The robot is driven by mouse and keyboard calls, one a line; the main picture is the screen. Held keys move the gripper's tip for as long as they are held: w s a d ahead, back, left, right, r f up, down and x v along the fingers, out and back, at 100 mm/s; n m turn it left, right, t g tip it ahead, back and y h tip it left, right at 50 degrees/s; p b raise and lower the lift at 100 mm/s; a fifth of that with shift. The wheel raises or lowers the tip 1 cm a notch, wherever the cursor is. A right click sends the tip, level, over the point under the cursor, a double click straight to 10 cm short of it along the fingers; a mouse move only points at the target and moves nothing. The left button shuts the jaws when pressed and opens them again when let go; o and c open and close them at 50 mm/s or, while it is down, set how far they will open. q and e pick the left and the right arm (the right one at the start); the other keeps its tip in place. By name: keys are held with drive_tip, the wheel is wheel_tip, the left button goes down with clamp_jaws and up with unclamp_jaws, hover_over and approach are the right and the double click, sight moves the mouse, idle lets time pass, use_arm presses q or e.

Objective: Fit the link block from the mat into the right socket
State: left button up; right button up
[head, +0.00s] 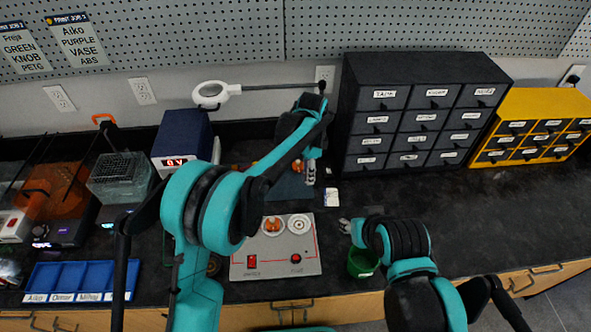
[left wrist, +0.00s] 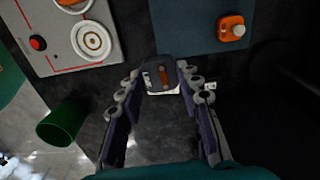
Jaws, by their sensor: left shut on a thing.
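The link block (left wrist: 163,77), dark grey with a copper-coloured bar, is between the fingers of my left gripper (left wrist: 165,75), which is shut on it. In the head view my left gripper (head: 311,172) is at the right part of the blue-grey mat (head: 285,188), behind the grey panel (head: 275,247). The right socket (head: 299,225) is a white ring with nothing in it; it also shows in the left wrist view (left wrist: 92,41). The left socket (head: 272,226) holds an orange part. My right gripper (head: 345,226) is right of the panel, its jaws unclear.
An orange block (left wrist: 231,27) with a white knob sits on the mat. A green cup (head: 363,262) stands right of the panel. A black drawer cabinet (head: 428,121) and a yellow one (head: 535,126) stand at the back right. A blue tray (head: 80,281) is at the left.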

use_arm(q)
drive_tip(key=shift+s+d+r, duration=0.25)
drive_tip(key=shift+s, duration=0.05)
drive_tip(key=s+a+f+n+p, duration=0.2)
drive_tip(key=s+a+n+p, duration=0.2)
drive_tip(key=s, duration=0.7)
drive_tip(key=b, duration=0.4)
hover_over(299, 225)
drive_tip(key=shift+n, duration=0.3)
drive_tip(key=shift+f, duration=2.85)
drive_tip(key=shift+f+b, duration=0.65)
drive_tip(key=o, duration=0.7)
